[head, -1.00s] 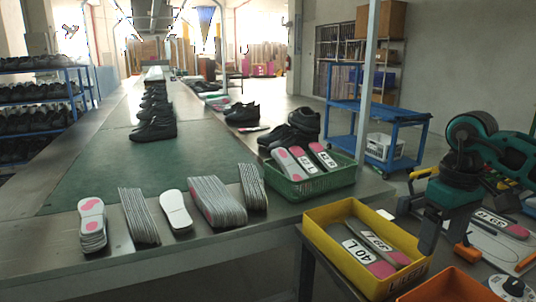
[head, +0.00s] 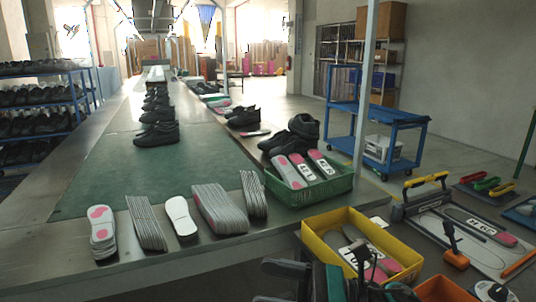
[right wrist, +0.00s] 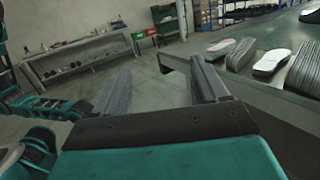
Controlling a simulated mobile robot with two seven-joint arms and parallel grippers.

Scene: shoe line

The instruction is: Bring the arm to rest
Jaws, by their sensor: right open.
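My right gripper (head: 276,284) is at the bottom edge of the head view, in front of the yellow bin (head: 312,240). Its two dark fingers point left and stand apart. In the right wrist view my right gripper (right wrist: 160,68) is open, with nothing between its fingers and grey floor beyond them. Part of my right arm covers the near side of the yellow bin. My left gripper is not in view.
The yellow bin and a green basket (head: 318,192) hold insoles. Insole stacks (head: 217,208) line the near edge of the conveyor table (head: 200,250). A bench with a yellow-handled frame (head: 426,181) is at the right. The wrist view shows the table edge at right.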

